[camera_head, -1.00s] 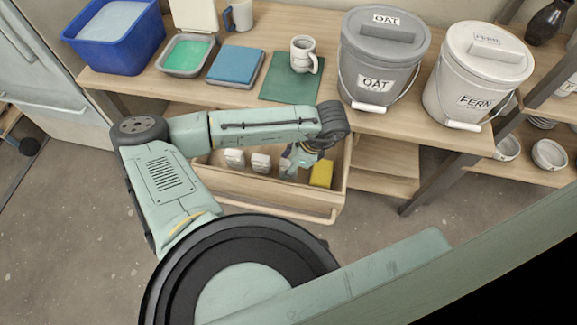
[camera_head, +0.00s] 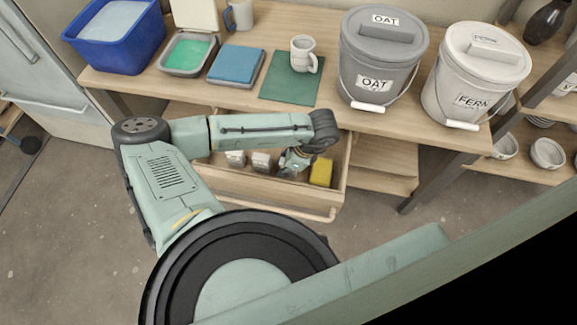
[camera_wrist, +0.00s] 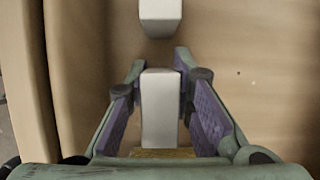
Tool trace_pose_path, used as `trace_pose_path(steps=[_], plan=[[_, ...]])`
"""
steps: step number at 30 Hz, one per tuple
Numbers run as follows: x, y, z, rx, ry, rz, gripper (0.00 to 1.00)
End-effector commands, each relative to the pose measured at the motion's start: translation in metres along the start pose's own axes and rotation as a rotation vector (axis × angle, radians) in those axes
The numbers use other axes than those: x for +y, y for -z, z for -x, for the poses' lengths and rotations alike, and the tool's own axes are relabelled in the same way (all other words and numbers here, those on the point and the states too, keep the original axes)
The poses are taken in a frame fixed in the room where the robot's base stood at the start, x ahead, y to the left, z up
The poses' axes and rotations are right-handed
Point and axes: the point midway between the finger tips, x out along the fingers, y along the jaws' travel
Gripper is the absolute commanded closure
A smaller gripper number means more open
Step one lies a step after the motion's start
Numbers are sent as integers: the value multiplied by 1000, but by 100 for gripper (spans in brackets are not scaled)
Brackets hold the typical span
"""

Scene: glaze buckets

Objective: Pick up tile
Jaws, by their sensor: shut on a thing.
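The open wooden drawer (camera_head: 275,192) under the table holds small white upright tiles. Two of them, the left tile (camera_head: 235,158) and the middle tile (camera_head: 261,162), show in the head view. My gripper (camera_head: 291,168) reaches down into the drawer, right of these two. In the wrist view, my gripper (camera_wrist: 160,64) has its purple-padded fingers on both sides of a white tile (camera_wrist: 161,105) and is shut on it. Another white tile (camera_wrist: 160,12) stands apart beyond the fingertips. In the head view the held tile is mostly hidden by my gripper.
A yellow block (camera_head: 321,172) is at the drawer's right end, close to my gripper. On the table above are a mug (camera_head: 303,54) on a green mat (camera_head: 291,88), a blue pad (camera_head: 236,64), the OAT bucket (camera_head: 375,70) and the FERN bucket (camera_head: 470,85).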

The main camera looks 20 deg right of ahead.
Motion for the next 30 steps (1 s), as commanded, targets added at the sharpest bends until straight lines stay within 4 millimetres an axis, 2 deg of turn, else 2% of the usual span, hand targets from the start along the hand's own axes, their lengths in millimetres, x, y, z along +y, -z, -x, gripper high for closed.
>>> trace_pose_path(steps=[6,19,23,30], plan=[[0,0,0,0,0,0,100],[0,-2,4,0,1,1,100],[-1,-8,19,0,3,1,100],[-1,-27,64,0,2,2,100]])
